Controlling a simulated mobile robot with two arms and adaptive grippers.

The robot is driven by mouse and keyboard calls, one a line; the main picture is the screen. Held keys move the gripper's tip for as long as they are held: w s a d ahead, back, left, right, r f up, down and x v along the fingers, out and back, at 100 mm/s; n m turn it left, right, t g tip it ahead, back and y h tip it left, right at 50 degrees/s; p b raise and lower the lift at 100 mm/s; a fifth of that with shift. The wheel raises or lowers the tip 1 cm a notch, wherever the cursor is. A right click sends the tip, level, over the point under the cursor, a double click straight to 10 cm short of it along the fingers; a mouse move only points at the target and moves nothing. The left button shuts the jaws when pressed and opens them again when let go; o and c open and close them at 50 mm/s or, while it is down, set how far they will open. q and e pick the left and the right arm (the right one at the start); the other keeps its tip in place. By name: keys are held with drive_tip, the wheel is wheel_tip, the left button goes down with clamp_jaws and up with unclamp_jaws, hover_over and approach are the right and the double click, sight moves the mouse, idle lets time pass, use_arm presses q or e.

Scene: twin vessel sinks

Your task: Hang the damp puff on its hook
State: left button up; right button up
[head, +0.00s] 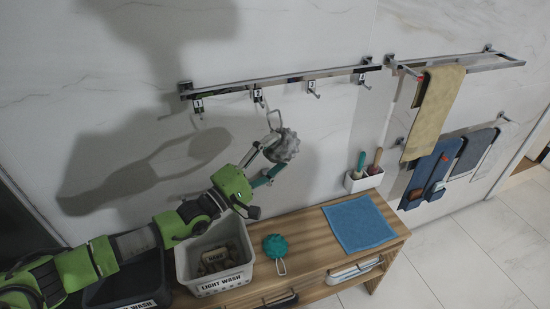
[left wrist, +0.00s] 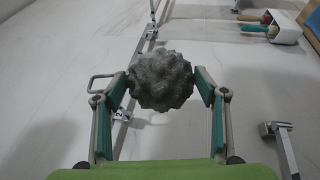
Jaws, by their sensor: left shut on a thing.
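My left gripper (head: 278,157) is shut on a grey, bumpy puff (head: 286,146), held in the air in front of the wall. In the left wrist view the puff (left wrist: 161,81) sits between the two fingers, with its wire loop (left wrist: 100,83) sticking out to the left. In the head view the loop (head: 274,119) points up, a little right of and below hook 2 (head: 262,104). The loop looks apart from the hook. Hook 1 (head: 198,114), hook 3 (head: 314,93) and hook 4 (head: 364,85) hang along the same metal rail (head: 285,77). My right gripper is not in view.
A teal puff (head: 275,246) lies on the wooden bench (head: 310,255) beside a white "LIGHT WASH" basket (head: 222,285). A blue cloth (head: 358,223) lies to the right. A white holder (head: 363,180) with brushes and a towel bar (head: 460,67) are on the wall.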

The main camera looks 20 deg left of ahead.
sight(266, 152)
use_arm(q)
drive_tip(key=shift+w+a+f+b, duration=0.3)
drive_tip(key=shift+w+a, duration=0.25)
drive_tip(key=shift+w, duration=0.2)
drive_tip(key=shift+w+a+b, duration=0.45)
drive_tip(key=shift+w+b, duration=0.05)
drive_tip(key=shift+w, duration=0.15)
drive_tip(key=shift+w+a, duration=0.1)
drive_tip(key=shift+w, duration=0.1)
drive_tip(key=shift+w+a+f+b, duration=0.1)
drive_tip(key=shift+w+a+b, duration=0.2)
drive_tip(key=shift+w+b, duration=0.15)
drive_tip(key=w+a+b, duration=0.1)
drive_tip(key=b, duration=0.2)
drive_tip(key=w+a+f+b, duration=0.1)
drive_tip(key=w+b, duration=0.1)
drive_tip(key=b, duration=0.1)
drive_tip(key=shift+w+a, duration=0.15)
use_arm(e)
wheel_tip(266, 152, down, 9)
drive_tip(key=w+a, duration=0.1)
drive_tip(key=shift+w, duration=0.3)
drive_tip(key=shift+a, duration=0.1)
